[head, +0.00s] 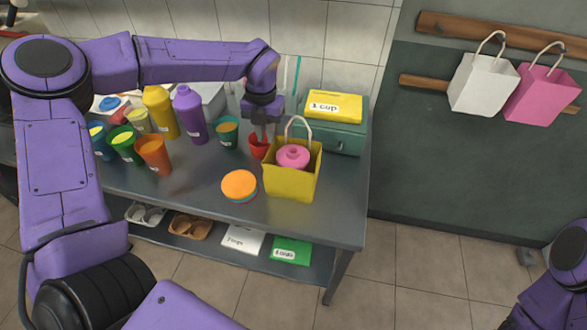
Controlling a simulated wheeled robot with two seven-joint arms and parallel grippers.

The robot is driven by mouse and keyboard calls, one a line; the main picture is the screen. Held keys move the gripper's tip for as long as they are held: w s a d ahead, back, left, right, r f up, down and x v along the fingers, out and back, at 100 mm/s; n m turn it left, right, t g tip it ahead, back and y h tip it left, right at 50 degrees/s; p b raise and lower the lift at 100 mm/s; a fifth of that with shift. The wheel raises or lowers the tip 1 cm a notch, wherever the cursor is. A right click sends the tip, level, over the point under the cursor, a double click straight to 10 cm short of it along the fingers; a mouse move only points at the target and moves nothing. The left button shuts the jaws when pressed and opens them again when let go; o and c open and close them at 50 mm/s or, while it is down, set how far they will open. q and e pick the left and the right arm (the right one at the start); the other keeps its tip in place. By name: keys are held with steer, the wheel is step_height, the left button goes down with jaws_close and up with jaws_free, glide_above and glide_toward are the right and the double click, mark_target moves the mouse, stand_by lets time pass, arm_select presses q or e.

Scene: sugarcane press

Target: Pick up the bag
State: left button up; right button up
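A yellow bag (291,183) stands upright on the metal table near its right end. Its pale handle loop (299,127) stands up, and a pink, lidded container (293,155) sits inside it. My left gripper (264,136) points down just behind the bag's left rear side, above a red cup (258,148). Its fingertips are small and partly lost against the cup, so I cannot tell whether they are open or touching anything. A white bag (482,85) and a pink bag (543,97) hang on the wall at the right. My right gripper is out of view.
Several coloured cups and bottles, including a purple bottle (190,118), crowd the table's left and middle. A round orange-topped item (239,186) lies left of the yellow bag. A green box (336,133) with a yellow "1 cup" pack (334,106) stands behind it. The lower shelf holds trays and packs.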

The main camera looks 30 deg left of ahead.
arm_select(q)
steer(key=f, duration=0.2)
steer(key=f+p, duration=0.2)
steer(key=f, duration=0.1)
steer(key=shift+w+d+f, duration=0.15)
steer(key=shift+w+f, duration=0.15)
steer(key=shift+f, duration=0.1)
steer(key=shift+s, duration=0.15)
jaws_close()
